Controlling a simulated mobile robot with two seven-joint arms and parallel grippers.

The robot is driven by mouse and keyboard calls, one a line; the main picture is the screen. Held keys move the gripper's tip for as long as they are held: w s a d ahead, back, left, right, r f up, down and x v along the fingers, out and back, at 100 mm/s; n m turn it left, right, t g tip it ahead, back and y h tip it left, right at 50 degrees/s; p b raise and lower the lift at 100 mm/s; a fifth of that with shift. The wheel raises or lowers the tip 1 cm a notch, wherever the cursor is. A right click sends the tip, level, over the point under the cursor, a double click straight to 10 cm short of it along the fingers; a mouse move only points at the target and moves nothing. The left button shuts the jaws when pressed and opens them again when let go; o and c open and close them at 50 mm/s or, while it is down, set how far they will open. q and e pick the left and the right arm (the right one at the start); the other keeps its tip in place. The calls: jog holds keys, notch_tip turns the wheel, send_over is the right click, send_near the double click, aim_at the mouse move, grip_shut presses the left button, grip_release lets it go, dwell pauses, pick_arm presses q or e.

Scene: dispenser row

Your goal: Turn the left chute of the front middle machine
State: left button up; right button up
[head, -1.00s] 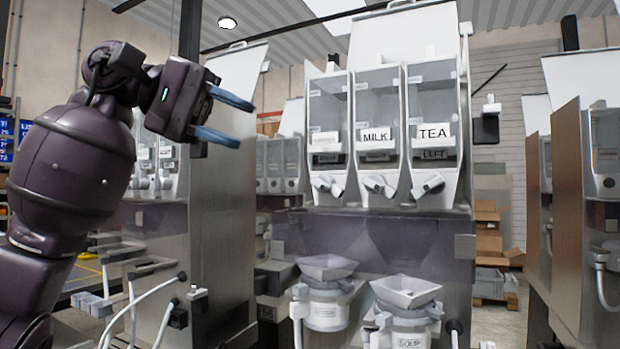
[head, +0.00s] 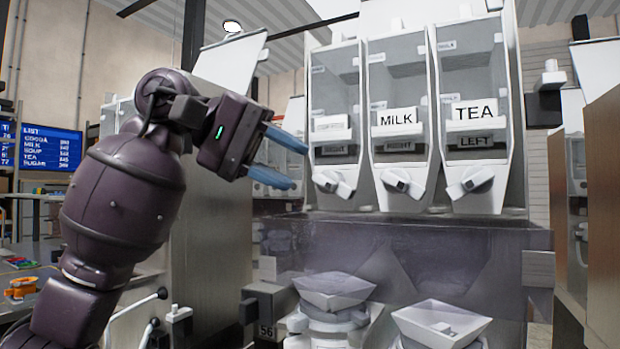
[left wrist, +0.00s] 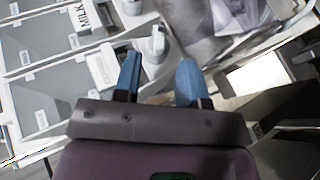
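The front middle machine (head: 420,130) has three clear hoppers with white chutes below. Its left chute (head: 333,184) sits tilted under the left hopper, whose label is too blurred to read surely. The middle chute (head: 402,183) is under MILK and the right chute (head: 470,181) under TEA. My left gripper (head: 296,168) is open, with two blue fingers, just left of the left chute and apart from it in the picture. In the left wrist view the left chute (left wrist: 157,45) shows ahead of the gap between the fingers (left wrist: 160,75). My right gripper is not in view.
Two white funnels, a left one (head: 333,290) and a right one (head: 440,324), stand below the chutes. A metal cabinet side (head: 215,235) is behind my left arm. A brown panel (head: 603,200) stands at the right. A blue list screen (head: 48,148) hangs at far left.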

aim_at(313, 181)
pick_arm(q)
jog(key=shift+x, duration=1.75)
jog(key=c, duration=0.6)
jog(key=shift+w+f+n+h+b, duration=0.1)
jog(key=shift+f+n+h+b, duration=0.1)
jog(key=shift+h, duration=0.3)
jog(key=shift+w+f+n+h+b, duration=0.1)
jog(key=shift+h+b, duration=0.05)
jog(key=shift+h, duration=0.35)
jog(key=shift+s+n+g+h, duration=0.1)
jog(key=shift+n+g+h, duration=0.2)
jog(key=shift+h, duration=0.7)
jog(key=o, duration=0.6)
jog(key=shift+a, duration=0.1)
